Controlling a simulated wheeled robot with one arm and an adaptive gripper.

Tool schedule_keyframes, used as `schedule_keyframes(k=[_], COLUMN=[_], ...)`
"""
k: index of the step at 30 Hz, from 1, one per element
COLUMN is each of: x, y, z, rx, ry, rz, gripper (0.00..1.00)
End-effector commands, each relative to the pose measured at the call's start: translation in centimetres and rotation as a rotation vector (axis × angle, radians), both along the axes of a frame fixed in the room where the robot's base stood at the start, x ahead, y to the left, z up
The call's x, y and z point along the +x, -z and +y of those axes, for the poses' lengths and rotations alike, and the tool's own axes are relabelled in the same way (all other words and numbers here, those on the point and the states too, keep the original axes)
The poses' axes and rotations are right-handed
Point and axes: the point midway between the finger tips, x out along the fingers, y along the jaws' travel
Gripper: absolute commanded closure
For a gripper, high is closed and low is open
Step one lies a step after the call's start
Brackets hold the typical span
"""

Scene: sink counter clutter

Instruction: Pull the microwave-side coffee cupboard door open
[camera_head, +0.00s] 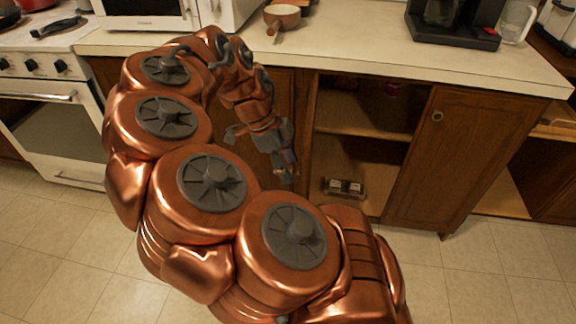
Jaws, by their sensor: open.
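Brown wooden cupboards run under the counter. A wooden door (445,155) with a round knob (437,116) stands just right of this bay, below the coffee machine (455,20). Another wooden panel (299,100), on the side towards the microwave (148,14), is largely hidden behind my arm; I cannot tell how far it is swung or see its handle. My gripper (288,172) is open, pointing down in front of this panel, left of the open bay. Contact is unclear.
A small dark-framed item (344,187) sits low in the open bay. A white stove (48,110) stands at left. A bowl with a handle (283,17) and a glass jug (516,22) are on the counter (350,50). The tiled floor (490,275) in front is clear.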

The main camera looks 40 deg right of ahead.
Motion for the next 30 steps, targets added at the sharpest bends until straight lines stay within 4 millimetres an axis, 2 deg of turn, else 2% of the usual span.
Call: schedule_keyframes(k=[19, 30], x=[2.5, 3.2], y=[-8.0, -10.4], z=[2.2, 2.9], rx=[-0.005, -0.002], ry=[-0.003, -0.001], rz=[-0.004, -0.002], gripper=[0.42, 0.42])
